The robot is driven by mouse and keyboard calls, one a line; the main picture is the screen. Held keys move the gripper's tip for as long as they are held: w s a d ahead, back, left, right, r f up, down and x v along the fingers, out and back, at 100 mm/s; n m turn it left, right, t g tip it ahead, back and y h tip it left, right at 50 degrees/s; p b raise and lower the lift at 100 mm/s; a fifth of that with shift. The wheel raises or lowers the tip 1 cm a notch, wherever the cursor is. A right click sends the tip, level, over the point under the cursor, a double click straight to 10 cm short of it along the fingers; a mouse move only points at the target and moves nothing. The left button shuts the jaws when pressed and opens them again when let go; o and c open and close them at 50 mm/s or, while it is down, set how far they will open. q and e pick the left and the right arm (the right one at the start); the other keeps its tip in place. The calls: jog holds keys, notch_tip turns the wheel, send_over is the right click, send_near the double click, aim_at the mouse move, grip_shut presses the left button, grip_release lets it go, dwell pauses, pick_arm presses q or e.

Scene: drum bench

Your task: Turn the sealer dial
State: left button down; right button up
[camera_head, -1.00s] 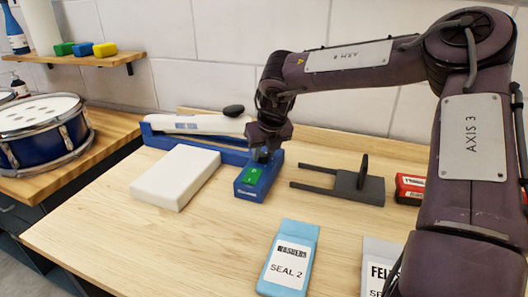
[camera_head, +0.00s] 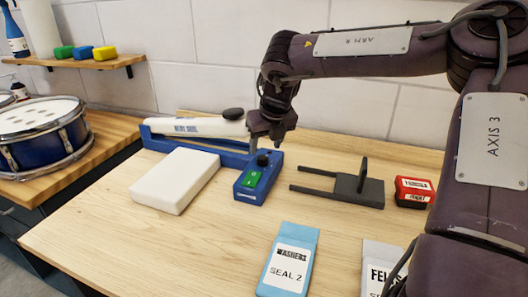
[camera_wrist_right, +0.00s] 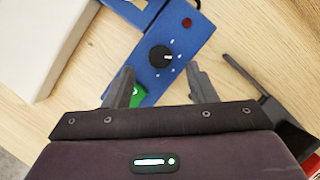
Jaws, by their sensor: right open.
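The blue sealer (camera_head: 225,158) lies along the back of the bench with its white arm (camera_head: 190,127) over it. Its black dial (camera_head: 263,160) sits on the blue control box, behind a green switch (camera_head: 252,178). In the right wrist view the dial (camera_wrist_right: 161,56) has a white pointer mark and tick marks around it. My right gripper (camera_head: 265,142) is above the dial, apart from it. In the right wrist view its fingers (camera_wrist_right: 161,80) are spread and empty, with the dial ahead of the gap. My left gripper is not in view.
A white block (camera_head: 175,180) lies left of the control box. A dark grey forked stand (camera_head: 345,187) and a red box (camera_head: 412,192) are to the right. A blue packet (camera_head: 290,255) and a pale packet (camera_head: 380,265) lie in front. Bare wood lies between.

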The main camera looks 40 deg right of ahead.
jog(key=shift+v, duration=1.55)
